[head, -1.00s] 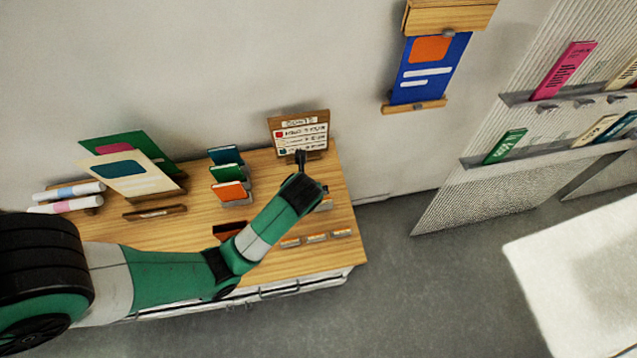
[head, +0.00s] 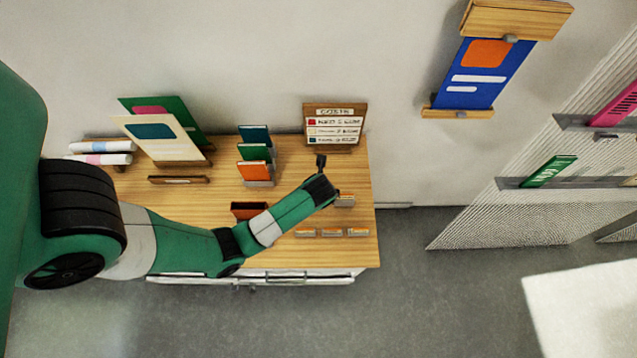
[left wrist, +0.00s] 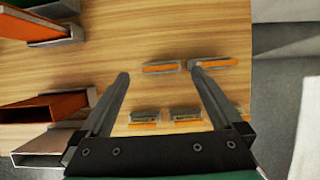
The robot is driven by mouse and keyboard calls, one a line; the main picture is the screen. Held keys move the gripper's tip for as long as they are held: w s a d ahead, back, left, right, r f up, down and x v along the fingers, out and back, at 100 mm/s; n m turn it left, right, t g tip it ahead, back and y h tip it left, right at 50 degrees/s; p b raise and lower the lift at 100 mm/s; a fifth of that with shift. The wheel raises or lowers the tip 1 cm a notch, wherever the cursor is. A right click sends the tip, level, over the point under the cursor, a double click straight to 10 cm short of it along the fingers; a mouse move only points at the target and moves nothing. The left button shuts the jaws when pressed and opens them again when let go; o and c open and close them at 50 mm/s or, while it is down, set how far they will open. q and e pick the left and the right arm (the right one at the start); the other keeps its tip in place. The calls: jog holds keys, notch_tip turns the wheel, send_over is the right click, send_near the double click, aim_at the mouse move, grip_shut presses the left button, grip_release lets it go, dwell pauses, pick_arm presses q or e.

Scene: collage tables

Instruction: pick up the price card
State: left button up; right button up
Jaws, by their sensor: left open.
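Several small grey holders with orange-edged cards, which look like price cards, sit on the wooden tabletop; a front row (head: 331,232) and one farther back (head: 345,200) show in the head view. I cannot tell which one the task means. My left gripper (head: 321,163) is over the table's right part, open and empty. In the wrist view its fingers (left wrist: 159,72) are spread, with the upper left card between the tips in the picture. My right gripper is not in view.
A wooden COSTS board (head: 335,126) stands at the table's back right. Sloped posters (head: 155,140) and rolls (head: 100,152) are farther left.

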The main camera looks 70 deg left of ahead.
pick_arm(q)
jog(key=x, duration=0.4)
jog(key=shift+s+d+f+b, duration=0.1)
jog(key=shift+d+f+b, duration=0.1)
jog(key=shift+b, duration=0.2)
jog(key=c, duration=1.3)
jog(key=shift+r, duration=0.1)
jog(key=shift+c, duration=0.2)
jog(key=shift+r, duration=0.5)
notch_tip(320, 180, up, 3)
jog(key=shift+d+f+p, duration=0.1)
jog(key=shift+d+p, duration=0.05)
jog(key=shift+p, duration=0.45)
jog(key=s+d+r+p, duration=0.3)
jog(key=d+r, duration=0.6)
jog(key=d, duration=0.4)
jog(key=shift+s+p, duration=0.35)
jog(key=shift+s, duration=0.25)
